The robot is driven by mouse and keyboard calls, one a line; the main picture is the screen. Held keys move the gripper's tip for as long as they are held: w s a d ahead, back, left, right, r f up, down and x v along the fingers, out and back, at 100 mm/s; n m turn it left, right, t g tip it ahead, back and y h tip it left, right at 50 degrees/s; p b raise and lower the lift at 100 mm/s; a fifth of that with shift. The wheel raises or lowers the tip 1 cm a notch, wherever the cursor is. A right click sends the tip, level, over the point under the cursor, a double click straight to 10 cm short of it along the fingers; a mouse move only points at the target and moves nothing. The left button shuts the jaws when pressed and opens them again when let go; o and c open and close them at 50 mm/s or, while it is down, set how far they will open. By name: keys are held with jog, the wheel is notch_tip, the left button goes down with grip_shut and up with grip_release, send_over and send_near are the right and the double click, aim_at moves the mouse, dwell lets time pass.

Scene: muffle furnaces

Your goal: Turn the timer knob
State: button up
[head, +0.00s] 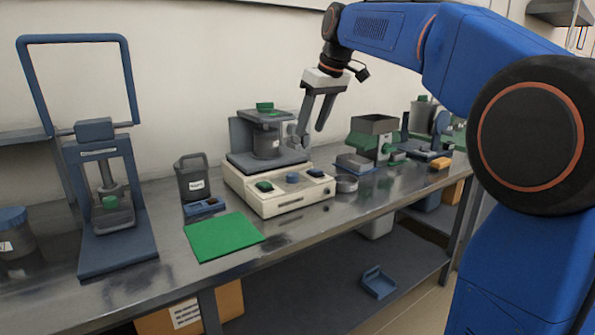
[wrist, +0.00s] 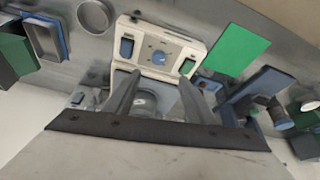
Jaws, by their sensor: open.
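The cream machine base (head: 283,203) stands on the bench, with a round blue knob (head: 292,177) in the middle of its front panel. This looks like the timer knob; its label is not readable. A green control (head: 264,186) and a dark blue one (head: 315,172) flank it. In the wrist view the blue knob (wrist: 158,57) sits on a grey plate, just beyond the fingertips. My gripper (head: 310,130) is open and empty, pointing down above the machine, apart from the knob. Its two fingers also show in the wrist view (wrist: 158,80).
A grey round vessel (head: 266,143) stands on the machine behind the panel, close to my fingers. A green mat (head: 224,236) lies at front left. A dark jug (head: 193,178) and a tall press (head: 105,190) stand further left.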

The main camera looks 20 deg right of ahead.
aim_at(293, 174)
jog(key=x, duration=1.1)
jog(key=w+x, duration=0.1)
jog(key=x, duration=0.5)
jog(key=c, duration=1.1)
